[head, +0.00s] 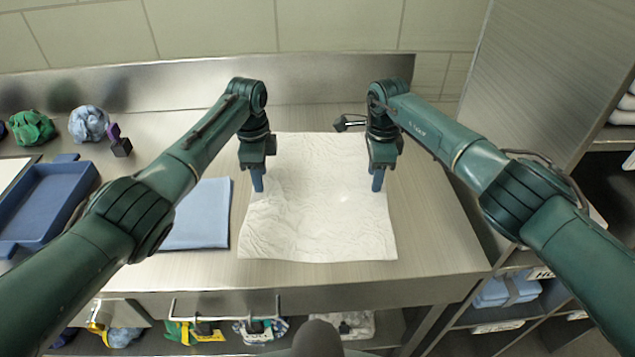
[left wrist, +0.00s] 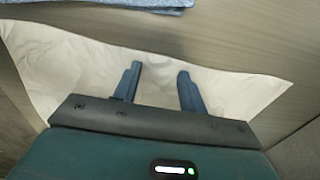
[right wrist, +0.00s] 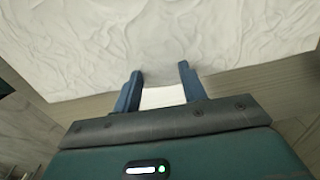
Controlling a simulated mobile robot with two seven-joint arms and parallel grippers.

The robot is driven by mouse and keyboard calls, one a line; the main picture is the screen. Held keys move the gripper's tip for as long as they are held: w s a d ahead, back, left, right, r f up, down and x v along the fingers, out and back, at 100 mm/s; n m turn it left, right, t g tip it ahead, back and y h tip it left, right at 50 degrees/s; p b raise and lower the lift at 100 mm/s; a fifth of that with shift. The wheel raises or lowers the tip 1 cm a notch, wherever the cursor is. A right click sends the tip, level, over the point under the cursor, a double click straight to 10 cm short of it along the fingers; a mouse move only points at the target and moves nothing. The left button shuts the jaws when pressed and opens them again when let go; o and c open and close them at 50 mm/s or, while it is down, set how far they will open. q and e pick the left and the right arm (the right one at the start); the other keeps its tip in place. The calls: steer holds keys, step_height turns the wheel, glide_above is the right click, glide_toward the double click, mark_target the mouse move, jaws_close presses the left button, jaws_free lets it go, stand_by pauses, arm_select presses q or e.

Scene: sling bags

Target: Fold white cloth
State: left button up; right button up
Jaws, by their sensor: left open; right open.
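The white cloth (head: 318,215) lies spread out, wrinkled, on the steel counter in the middle of the head view. It also shows in the left wrist view (left wrist: 85,70) and the right wrist view (right wrist: 215,30). My left gripper (head: 258,184) is open over the cloth's left side; its fingers (left wrist: 158,80) stand apart with nothing between them but the cloth surface behind. My right gripper (head: 377,182) is open at the cloth's right edge; its fingers (right wrist: 160,78) are apart near that edge. I cannot tell whether the fingertips touch the cloth.
A folded blue cloth (head: 200,225) lies left of the white cloth. A blue tray (head: 45,205) and crumpled green (head: 32,128) and light blue (head: 88,123) cloths are further left. A steel wall (head: 540,80) stands at right. The counter (head: 430,235) is clear right of the white cloth.

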arm_select(q)
steer(key=shift+f, duration=0.2)
arm_select(e)
steer(key=shift+f, duration=0.2)
arm_select(q)
steer(key=shift+c, duration=0.5)
arm_select(e)
steer(key=shift+c, duration=0.5)
arm_select(q)
jaws_close()
arm_select(e)
jaws_close()
